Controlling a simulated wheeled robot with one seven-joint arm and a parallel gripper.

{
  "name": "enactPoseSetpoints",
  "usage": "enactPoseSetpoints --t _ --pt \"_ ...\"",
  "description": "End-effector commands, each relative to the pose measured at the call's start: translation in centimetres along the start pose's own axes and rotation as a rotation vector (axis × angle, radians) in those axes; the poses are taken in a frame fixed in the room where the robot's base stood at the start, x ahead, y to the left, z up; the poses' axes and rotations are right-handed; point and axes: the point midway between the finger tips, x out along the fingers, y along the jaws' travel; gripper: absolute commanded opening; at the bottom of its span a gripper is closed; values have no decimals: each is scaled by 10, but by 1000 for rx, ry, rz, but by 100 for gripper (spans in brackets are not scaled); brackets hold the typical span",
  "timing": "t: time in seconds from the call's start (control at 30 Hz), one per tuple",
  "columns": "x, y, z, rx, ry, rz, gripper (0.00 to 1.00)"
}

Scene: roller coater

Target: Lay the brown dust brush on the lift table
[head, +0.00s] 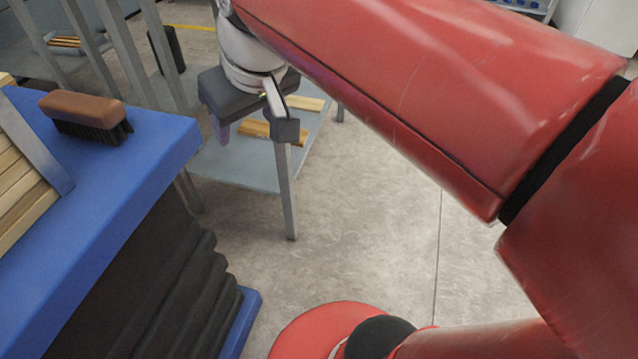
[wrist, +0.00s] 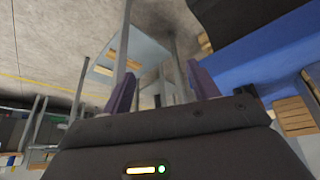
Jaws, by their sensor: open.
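The brown dust brush (head: 90,115) rests on the blue top of the lift table (head: 120,185) at the left of the head view. Its brown back is up and its dark bristles face down onto the top. My gripper (head: 252,132) is open and empty, to the right of the brush and clear of the table edge. In the wrist view my gripper's two purple fingers (wrist: 163,85) stand well apart with nothing between them. The lift table's blue top (wrist: 265,70) also shows at the right there.
Stacked wooden slats (head: 20,190) with a blue-grey bar lie on the table left of the brush. Black bellows (head: 150,285) hang below the top. A grey metal stand (head: 250,165) with wooden pieces on its shelf is behind my gripper. Open floor (head: 370,240) lies right of the table.

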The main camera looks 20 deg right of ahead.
Motion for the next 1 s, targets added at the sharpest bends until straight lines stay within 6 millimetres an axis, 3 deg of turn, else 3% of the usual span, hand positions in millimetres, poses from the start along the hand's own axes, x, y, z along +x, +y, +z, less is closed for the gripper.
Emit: enactPoseSetpoints --t 0.03,0.1,0.2,0.3,0.47,1.0 --pt "10 13 33 62 6 28 60" --pt "24 25 68 132 16 56 60" --pt "42 34 109 209 28 85 60" --pt "55 39 135 255 34 102 60" --pt "63 40 148 280 37 110 60" --pt "62 40 147 277 35 108 58"
